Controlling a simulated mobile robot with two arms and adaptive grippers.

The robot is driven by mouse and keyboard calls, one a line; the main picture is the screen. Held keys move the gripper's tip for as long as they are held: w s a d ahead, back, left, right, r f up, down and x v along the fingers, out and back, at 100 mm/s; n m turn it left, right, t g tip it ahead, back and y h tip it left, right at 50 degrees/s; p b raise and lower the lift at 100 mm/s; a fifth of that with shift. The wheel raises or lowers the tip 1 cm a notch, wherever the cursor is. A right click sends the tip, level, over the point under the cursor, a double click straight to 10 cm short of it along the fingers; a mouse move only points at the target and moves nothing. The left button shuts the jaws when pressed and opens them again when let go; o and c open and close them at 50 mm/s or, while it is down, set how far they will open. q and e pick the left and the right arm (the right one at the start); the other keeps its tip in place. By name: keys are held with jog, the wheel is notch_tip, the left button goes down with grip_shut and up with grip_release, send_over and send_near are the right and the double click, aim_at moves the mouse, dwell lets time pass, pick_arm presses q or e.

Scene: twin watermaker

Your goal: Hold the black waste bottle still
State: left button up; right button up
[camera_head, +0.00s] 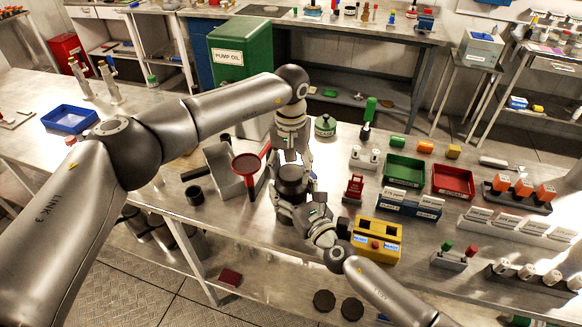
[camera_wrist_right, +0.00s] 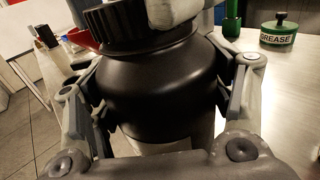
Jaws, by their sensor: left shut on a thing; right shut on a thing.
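The black waste bottle (camera_wrist_right: 160,85) fills the middle of the right wrist view, with a wide ridged black cap (camera_wrist_right: 120,25) on top and a pale band low on its body. In the head view the bottle (camera_head: 291,184) is seen from above, near the bench's front edge. My right gripper (camera_head: 298,208) is shut on the bottle's body, one finger on each side. My left gripper (camera_head: 291,160) comes down from above and is shut at the cap; a grey part of it covers some of the cap in the wrist view. The bottle's base is hidden.
A red funnel (camera_head: 246,164) on a grey stand is close left of the bottle. A yellow box (camera_head: 376,240) and red item (camera_head: 354,187) stand to the right. A green grease pot (camera_wrist_right: 279,32) is behind. Green (camera_head: 404,169) and red (camera_head: 453,181) bins are farther right.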

pick_arm(q)
jog(key=m, duration=0.5)
jog(key=shift+m, duration=0.3)
jog(key=o, duration=0.6)
jog(key=shift+o, duration=0.2)
jog(key=shift+r, duration=2.3)
jog(key=shift+c, duration=0.4)
